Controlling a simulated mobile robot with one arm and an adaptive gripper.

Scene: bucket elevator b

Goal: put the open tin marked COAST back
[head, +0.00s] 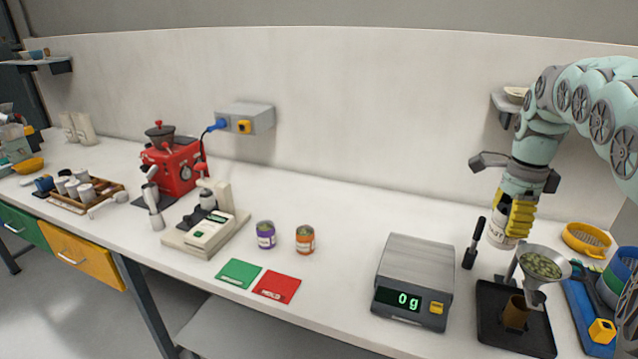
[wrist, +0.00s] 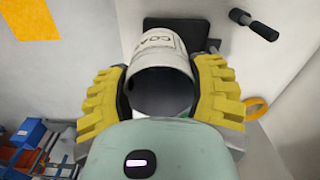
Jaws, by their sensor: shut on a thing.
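My gripper (head: 520,212) is shut on the white open tin (head: 499,235), its yellow fingers on either side of it. The tin is held tilted above the counter, behind and left of the metal funnel (head: 529,290). In the wrist view my gripper (wrist: 162,72) has a finger on each side of the tin (wrist: 158,52). The label there reads COA, with the rest cut off by the curve. The tin's dark round opening faces the wrist camera. I cannot see any contents in it. The funnel holds greenish beans (head: 543,265) above a brown cup (head: 516,312).
A scale (head: 415,272) reading 0 g stands left of the funnel's black tray (head: 490,335). A black-handled brush (head: 474,243) stands behind the tray. A yellow sieve (head: 586,240) and blue rack crowd the right. Purple (head: 265,235) and orange (head: 305,240) tins stand mid-counter, behind green and red mats.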

